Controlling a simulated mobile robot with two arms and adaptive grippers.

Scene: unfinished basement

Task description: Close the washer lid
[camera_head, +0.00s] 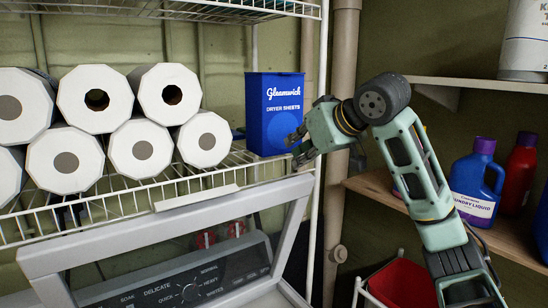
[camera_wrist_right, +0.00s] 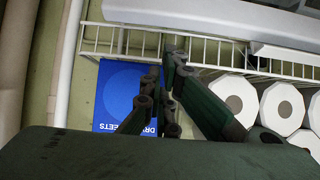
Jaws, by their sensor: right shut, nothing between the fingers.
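The washer lid (camera_head: 120,237) is a pale grey frame with a see-through window. It stands raised and tilted in front of the washer's control panel (camera_head: 185,290), which shows through it. In the right wrist view a pale grey edge, apparently the lid's (camera_wrist_right: 285,57), crosses the top right. My right gripper (camera_head: 292,148) is shut and empty. It is above the lid's right upper corner, in front of the blue dryer sheets box, and looks apart from the lid. Its fingers (camera_wrist_right: 160,100) also show in the right wrist view. My left gripper is out of view.
A white wire shelf (camera_head: 138,196) behind the lid holds several paper rolls (camera_head: 95,97) and the blue dryer sheets box (camera_head: 274,105). At the right, a wooden shelf (camera_head: 375,187) holds a detergent bottle (camera_head: 475,185). A red bin (camera_head: 402,284) stands below it.

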